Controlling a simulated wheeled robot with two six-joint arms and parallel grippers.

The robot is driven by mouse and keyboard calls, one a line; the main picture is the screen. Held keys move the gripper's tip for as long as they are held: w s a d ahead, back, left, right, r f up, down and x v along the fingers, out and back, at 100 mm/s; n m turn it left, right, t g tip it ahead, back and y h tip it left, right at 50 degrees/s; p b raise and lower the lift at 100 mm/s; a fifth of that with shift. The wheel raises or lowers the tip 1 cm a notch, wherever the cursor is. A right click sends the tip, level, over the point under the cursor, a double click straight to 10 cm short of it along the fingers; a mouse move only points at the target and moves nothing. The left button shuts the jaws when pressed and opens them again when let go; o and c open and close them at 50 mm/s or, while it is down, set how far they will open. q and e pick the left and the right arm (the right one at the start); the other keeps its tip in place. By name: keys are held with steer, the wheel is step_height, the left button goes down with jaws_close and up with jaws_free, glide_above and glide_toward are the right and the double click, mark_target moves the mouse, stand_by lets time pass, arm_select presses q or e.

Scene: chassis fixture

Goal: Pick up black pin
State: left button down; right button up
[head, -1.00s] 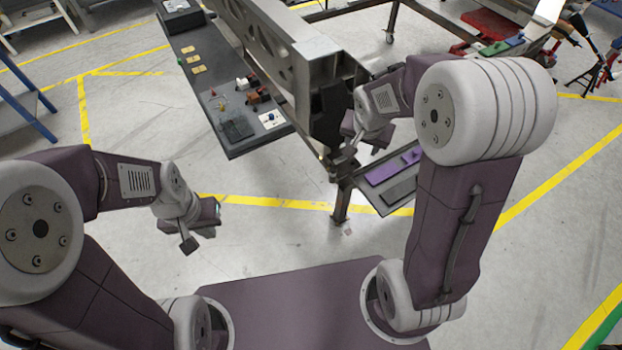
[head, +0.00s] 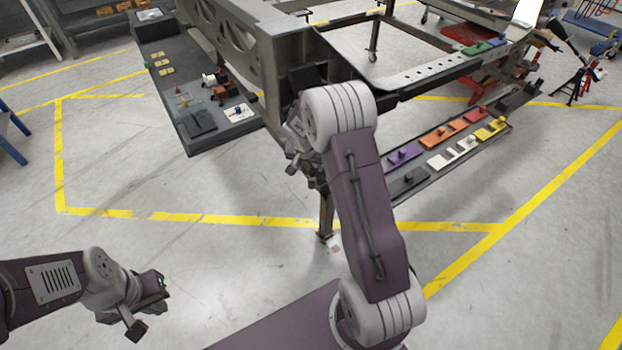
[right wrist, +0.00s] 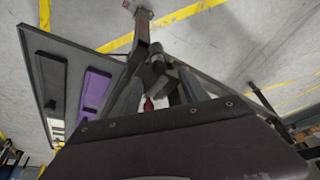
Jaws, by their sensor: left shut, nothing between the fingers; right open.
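A black pin (head: 409,177) stands on a dark plate at the near end of the right-hand shelf. In the right wrist view a long black piece (right wrist: 50,82) lies on a dark plate, left of the purple one. My right gripper (head: 298,165) is left of the shelf in the head view, beside the frame's leg and apart from the pin; my arm partly hides it. In the right wrist view its open fingers (right wrist: 158,92) point toward the frame's leg, with no pin between them. My left gripper (head: 146,308) is shut and empty above the floor at lower left.
The shelf also holds purple (head: 403,155), orange (head: 440,136), white (head: 452,153) and yellow (head: 491,130) pieces. A large metal frame (head: 270,40) and its leg (head: 326,215) stand close to my right gripper. A dark side tray (head: 215,138) holds small parts.

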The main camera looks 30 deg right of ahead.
mark_target(312, 171)
steer(key=x, duration=0.4)
steer(key=b+x, duration=0.1)
steer(key=x, duration=0.3)
steer(key=shift+d+r, duration=0.1)
steer(key=shift+d, duration=0.15)
steer(key=shift+r, duration=0.1)
jaws_close()
